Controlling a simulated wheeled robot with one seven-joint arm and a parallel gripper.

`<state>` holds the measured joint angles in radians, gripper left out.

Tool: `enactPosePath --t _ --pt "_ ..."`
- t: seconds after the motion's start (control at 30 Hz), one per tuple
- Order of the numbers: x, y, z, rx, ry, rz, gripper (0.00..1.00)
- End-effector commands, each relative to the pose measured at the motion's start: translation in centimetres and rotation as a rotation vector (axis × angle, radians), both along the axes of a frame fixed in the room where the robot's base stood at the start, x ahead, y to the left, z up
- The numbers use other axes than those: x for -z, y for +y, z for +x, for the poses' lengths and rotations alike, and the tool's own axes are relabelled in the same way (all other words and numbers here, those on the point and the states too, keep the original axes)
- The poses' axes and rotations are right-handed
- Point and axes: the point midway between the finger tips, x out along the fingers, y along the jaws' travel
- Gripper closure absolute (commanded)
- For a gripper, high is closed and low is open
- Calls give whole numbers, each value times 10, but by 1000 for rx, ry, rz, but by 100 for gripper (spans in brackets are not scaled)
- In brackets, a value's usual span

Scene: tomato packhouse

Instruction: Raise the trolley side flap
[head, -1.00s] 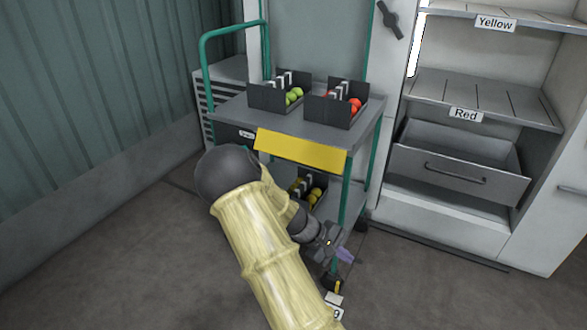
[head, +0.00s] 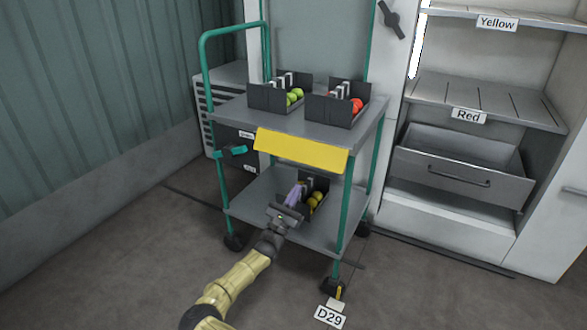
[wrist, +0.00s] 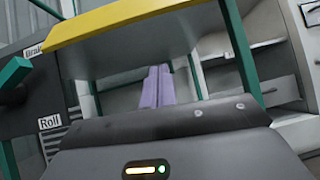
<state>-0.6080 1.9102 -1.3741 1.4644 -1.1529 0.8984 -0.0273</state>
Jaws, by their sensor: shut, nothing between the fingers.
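The trolley (head: 235,106) has a yellow side flap (head: 300,150) along the front edge of its top shelf, hanging down at a slope. The flap's yellow face (wrist: 125,20) and grey underside cross the top of the wrist view. My gripper (head: 294,194) is below the flap, in front of the opening between the two shelves, with its purple fingers pointing upward. In the wrist view the fingers (wrist: 157,87) are shut together and empty, and their tips overlap the flap's underside. I cannot tell whether they touch it.
Two dark crates (head: 270,98) with green and red tomatoes stand on the top shelf. A crate with yellow tomatoes (head: 316,200) sits on the lower shelf (head: 250,203), close by my gripper. A teal lever (head: 232,151) juts out left of the flap. A shelf unit with a drawer (head: 460,178) stands right.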

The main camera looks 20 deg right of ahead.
Motion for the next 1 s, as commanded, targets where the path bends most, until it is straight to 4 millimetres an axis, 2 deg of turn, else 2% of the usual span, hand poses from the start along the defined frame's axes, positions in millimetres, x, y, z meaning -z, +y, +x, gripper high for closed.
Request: enactPosePath --t 0.03,0.13,0.47,0.67,1.0 --pt "5 12 7 -31 21 -38 100" --pt "7 23 14 -56 36 -71 100" --pt "6 22 14 -56 36 -71 100" --pt "-3 13 20 -54 35 -70 100" --pt "-37 -19 45 -53 33 -69 100"
